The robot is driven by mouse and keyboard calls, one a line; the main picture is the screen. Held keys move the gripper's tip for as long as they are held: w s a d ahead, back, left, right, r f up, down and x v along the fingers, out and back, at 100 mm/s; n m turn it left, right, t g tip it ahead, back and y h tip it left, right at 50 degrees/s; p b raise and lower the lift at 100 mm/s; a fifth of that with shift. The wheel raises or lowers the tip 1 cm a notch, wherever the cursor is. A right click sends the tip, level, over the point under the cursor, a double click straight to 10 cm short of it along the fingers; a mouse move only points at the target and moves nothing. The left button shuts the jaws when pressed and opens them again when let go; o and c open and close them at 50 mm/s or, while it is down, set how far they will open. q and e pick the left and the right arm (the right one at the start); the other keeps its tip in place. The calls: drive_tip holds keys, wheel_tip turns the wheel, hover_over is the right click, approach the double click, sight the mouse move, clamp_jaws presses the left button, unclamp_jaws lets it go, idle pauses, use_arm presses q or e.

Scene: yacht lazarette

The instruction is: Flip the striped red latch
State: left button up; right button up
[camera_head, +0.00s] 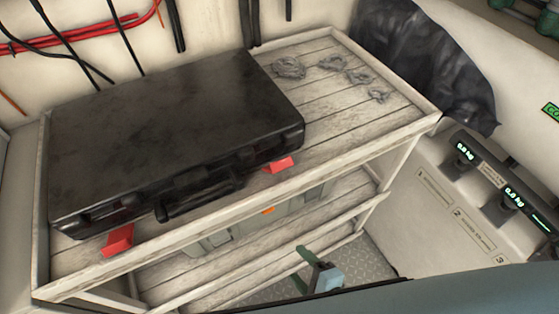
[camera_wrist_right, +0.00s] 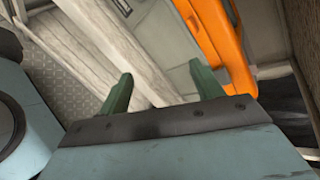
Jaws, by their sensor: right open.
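A black case (camera_head: 170,125) lies flat on the top shelf. Two red latches stick out at its front edge, the left latch (camera_head: 118,240) and the right latch (camera_head: 278,165). I cannot make out stripes on either at this size. My right gripper (camera_head: 308,257) is below and in front of the shelf's front edge, lower right of the right latch. In the wrist view the right gripper (camera_wrist_right: 162,75) has its green fingers apart with nothing between them. No red latch shows in the wrist view. My left gripper is out of view.
A grey box (camera_head: 215,235) with an orange part (camera_head: 268,210) sits on the lower shelf. An orange handle (camera_wrist_right: 215,45) is close in the wrist view. Rope coils (camera_head: 290,67) lie on the top shelf, whose right part is otherwise clear. A black bag (camera_head: 425,60) stands behind.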

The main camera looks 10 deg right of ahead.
wheel_tip(320, 180, up, 12)
drive_tip(key=w+m+t, duration=0.2)
drive_tip(key=m+t, duration=0.1)
drive_tip(key=m, duration=0.4)
drive_tip(key=m+t, duration=0.3)
drive_tip(key=m, duration=0.4)
approach(280, 162)
drive_tip(key=p+x, duration=0.1)
drive_tip(key=x, duration=0.2)
drive_tip(key=f+p+x, duration=0.1)
drive_tip(key=x, duration=0.3)
drive_tip(key=p+x, duration=0.1)
drive_tip(key=x, duration=0.2)
drive_tip(key=shift+w+f+p, duration=0.2)
drive_tip(key=shift+f+p, duration=0.05)
drive_tip(key=shift+p, duration=0.15)
drive_tip(key=shift+w+a, duration=0.2)
drive_tip(key=shift+w, duration=0.35)
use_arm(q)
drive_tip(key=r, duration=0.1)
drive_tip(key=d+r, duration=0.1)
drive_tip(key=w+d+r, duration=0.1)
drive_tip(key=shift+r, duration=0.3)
use_arm(e)
drive_tip(key=shift+w, duration=0.1)
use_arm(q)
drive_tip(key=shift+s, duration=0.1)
use_arm(e)
drive_tip(key=shift+c, duration=0.2)
